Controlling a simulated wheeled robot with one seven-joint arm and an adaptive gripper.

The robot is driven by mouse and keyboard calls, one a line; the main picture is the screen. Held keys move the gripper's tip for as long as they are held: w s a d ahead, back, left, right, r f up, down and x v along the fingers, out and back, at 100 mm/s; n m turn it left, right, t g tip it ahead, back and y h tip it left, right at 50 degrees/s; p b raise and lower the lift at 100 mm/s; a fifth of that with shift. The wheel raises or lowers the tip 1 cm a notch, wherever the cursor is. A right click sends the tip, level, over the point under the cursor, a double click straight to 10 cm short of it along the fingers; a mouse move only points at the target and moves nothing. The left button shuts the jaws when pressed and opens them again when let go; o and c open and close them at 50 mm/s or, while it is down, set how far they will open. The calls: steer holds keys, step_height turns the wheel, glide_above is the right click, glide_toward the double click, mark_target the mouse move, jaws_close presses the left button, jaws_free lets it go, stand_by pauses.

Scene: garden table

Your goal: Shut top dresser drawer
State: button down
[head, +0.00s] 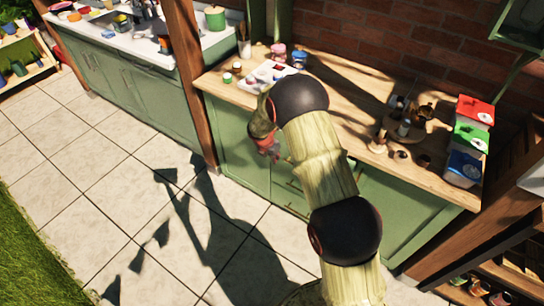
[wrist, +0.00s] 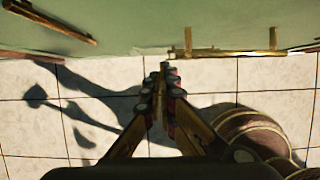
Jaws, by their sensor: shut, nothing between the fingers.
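The green dresser (head: 232,136) with a wooden top stands against the brick wall in the head view. My arm hides much of its front, and I cannot tell there how far the top drawer stands out. In the wrist view a green dresser front (wrist: 130,28) fills the top, with a brass handle (wrist: 50,20) at upper left and another brass handle (wrist: 225,53) at right. My gripper (wrist: 163,72) is shut and empty, its tips close to the lower edge of the green front; contact is unclear. It also shows in the head view (head: 272,154), in front of the dresser.
A muffin tray (head: 268,76), jars and wooden items stand on the dresser top, with colored boxes (head: 467,140) at its right end. A wooden post (head: 190,80) rises at the dresser's left. The tiled floor (head: 110,190) in front is clear.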

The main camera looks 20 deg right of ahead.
steer(key=shift+w+d+f+b, duration=0.1)
steer(key=shift+w+d+b, duration=0.15)
steer(key=shift+w+d, duration=0.5)
steer(key=shift+w+d+f+b, duration=0.1)
steer(key=shift+w+d+b, duration=0.15)
steer(key=shift+w+d, duration=0.45)
steer(key=shift+s+d+r, duration=0.1)
steer(key=shift+s+d, duration=0.1)
steer(key=w+d+p, duration=0.1)
steer(key=d+p, duration=0.1)
steer(key=w+d+p, duration=0.2)
steer(key=p, duration=0.1)
steer(key=shift+w+d, duration=0.1)
